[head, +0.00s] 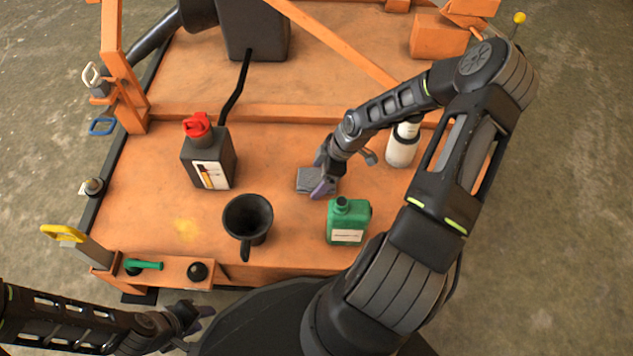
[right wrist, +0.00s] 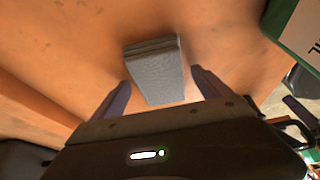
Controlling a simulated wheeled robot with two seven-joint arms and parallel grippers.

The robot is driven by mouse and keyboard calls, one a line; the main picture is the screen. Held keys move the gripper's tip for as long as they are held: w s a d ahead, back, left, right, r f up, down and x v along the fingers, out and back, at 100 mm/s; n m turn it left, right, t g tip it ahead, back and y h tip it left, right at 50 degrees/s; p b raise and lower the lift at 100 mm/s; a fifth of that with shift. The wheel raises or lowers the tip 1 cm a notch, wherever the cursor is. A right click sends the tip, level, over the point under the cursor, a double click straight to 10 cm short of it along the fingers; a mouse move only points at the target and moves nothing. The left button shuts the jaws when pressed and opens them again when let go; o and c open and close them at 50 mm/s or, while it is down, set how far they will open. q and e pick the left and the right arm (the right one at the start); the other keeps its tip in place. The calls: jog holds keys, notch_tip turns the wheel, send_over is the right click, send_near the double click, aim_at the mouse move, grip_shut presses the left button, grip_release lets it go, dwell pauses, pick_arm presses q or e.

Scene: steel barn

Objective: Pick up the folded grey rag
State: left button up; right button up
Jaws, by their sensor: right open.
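The folded grey rag (head: 308,178) lies on the orange workbench in the head view, partly hidden by my right gripper (head: 325,172). In the right wrist view the rag (right wrist: 156,72) lies just ahead of the fingers, its near end between the two tips. My right gripper (right wrist: 160,88) is open with a finger on either side, and nothing is held. My left gripper (head: 200,314) is at the lower left of the head view, off the bench's front edge; its jaws are too unclear to read.
A green bottle (head: 348,222) stands close to my right gripper, and a white bottle (head: 402,146) stands behind my right arm. A black mug-like funnel (head: 248,218) and a black can with a red cap (head: 208,158) stand to the left. The orange bench (head: 150,200) has free room at left.

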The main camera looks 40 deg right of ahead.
jog(key=shift+c, duration=0.5)
jog(key=c, duration=1.4)
